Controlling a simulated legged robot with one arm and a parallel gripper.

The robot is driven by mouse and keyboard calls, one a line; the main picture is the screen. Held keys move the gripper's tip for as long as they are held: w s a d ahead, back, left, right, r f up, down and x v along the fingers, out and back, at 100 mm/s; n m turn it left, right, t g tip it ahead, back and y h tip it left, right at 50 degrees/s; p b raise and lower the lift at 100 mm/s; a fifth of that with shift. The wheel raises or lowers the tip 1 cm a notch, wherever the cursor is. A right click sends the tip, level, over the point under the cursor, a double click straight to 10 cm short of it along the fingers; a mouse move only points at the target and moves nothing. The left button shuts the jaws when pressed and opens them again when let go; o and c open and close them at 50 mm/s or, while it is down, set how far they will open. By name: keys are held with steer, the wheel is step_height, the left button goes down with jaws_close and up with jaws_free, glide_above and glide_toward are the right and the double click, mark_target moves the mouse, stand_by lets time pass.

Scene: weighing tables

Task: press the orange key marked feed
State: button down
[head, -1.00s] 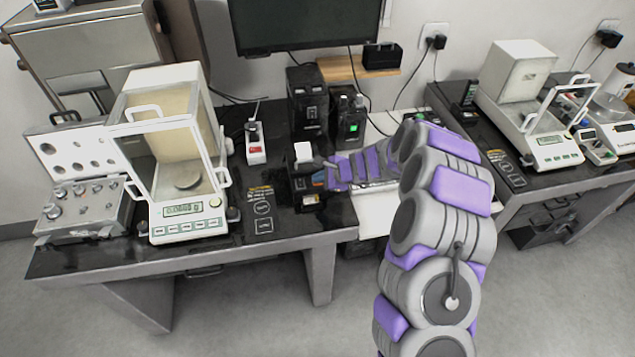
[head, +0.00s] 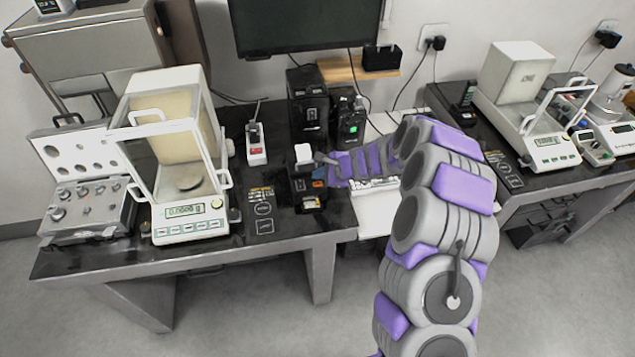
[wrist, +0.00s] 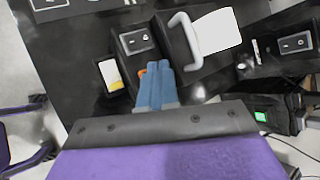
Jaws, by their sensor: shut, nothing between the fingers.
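The black printer (head: 306,188) stands near the right end of the left table, with white paper (head: 303,153) sticking up at its back. It also shows in the wrist view (wrist: 172,42). Any marking on the key is hidden.
A grey curved lever (wrist: 184,40) and the white paper (wrist: 217,30) stand close right of my fingers in the wrist view. A glass-sided balance (head: 188,225) and a weight case (head: 85,208) stand left of the printer. Black boxes (head: 308,105) stand behind it.

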mark_target(320, 185)
step_height(320, 185, up, 4)
steer(key=p, duration=0.2)
steer(key=shift+r+p, duration=0.1)
steer(key=shift+p, duration=0.3)
stand_by(0.4)
steer(key=s+a+r+n+g, duration=0.3)
steer(key=s+r+n, duration=0.6)
steer(key=s+r, duration=0.9)
steer(key=s+d+n+g+h, duration=0.1)
steer(key=s+d+n+h, duration=0.1)
steer(key=s+d, duration=0.5)
steer(key=s+d+r+n+g+h, duration=0.1)
steer(key=s+d, duration=0.6)
steer(key=s, duration=0.7)
steer(key=s+d+r+n+g+h, duration=0.1)
steer(key=s+d+n+h, duration=0.2)
steer(key=s+d, duration=0.4)
steer(key=s+h, duration=0.1)
steer(key=s, duration=0.2)
steer(key=shift+s+d+g+h, duration=0.15)
steer(key=shift+d+g+h, duration=0.15)
steer(key=shift+h, duration=0.1)
steer(key=shift+a, duration=0.1)
